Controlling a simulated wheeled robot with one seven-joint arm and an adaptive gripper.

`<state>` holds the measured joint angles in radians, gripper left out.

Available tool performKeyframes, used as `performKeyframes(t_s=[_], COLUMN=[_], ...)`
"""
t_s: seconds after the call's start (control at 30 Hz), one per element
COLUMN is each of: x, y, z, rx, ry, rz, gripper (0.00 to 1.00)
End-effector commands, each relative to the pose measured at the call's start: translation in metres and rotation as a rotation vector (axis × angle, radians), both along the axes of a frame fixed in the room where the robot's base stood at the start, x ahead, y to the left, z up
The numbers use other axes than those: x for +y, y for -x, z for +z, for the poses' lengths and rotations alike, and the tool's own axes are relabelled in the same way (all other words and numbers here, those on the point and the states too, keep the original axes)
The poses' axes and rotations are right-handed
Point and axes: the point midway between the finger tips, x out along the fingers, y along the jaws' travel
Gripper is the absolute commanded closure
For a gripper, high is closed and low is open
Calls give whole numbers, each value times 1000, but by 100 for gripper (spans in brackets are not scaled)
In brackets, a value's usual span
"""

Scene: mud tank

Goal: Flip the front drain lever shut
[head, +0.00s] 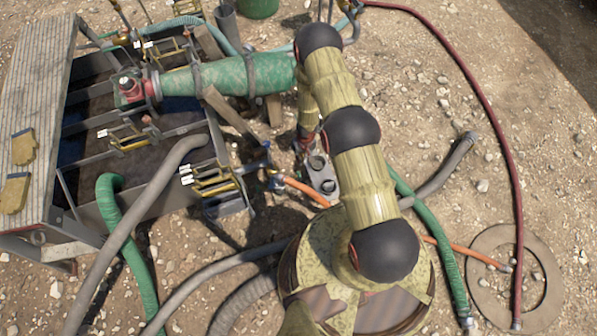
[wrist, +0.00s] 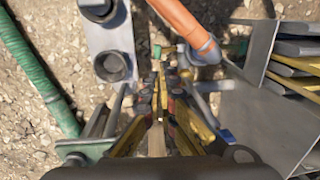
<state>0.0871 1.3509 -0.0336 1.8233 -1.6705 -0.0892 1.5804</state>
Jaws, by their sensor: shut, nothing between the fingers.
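My gripper (wrist: 161,90) points down in the wrist view, its yellow-and-black fingers shut and empty. Just beyond the fingertips is a small brass-and-green fitting (wrist: 160,51); I cannot tell whether the fingers touch it. A drain fitting (wrist: 207,51) on the end of an orange hose (wrist: 183,22) lies just right of the tips. In the head view the orange hose (head: 305,190) meets a fitting (head: 276,181) by the tank's near right corner. I cannot make out the front drain lever clearly or tell its position. My arm hides the gripper's tips in the head view.
The mud tank (head: 88,209) stands at left, with yellow gloves (head: 22,146) on its walkway. A grey plate with round sockets (wrist: 107,40) lies left of the fingers. Grey metal tank parts (wrist: 258,115) stand close at right. Green hose (wrist: 38,75) and grey hoses cross the gravel.

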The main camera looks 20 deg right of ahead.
Motion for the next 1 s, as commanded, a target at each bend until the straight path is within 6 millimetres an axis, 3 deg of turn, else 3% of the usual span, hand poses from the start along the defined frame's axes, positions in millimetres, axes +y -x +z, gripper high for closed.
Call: performKeyframes(t_s=[0.3, 0.47, 1.0], x=[0, 0, 8], y=[0, 0, 0], z=[0, -10, -106], rx=[0, 0, 0], ry=[2, 2, 2], rz=[-4, -4, -3], gripper=[100, 100, 100])
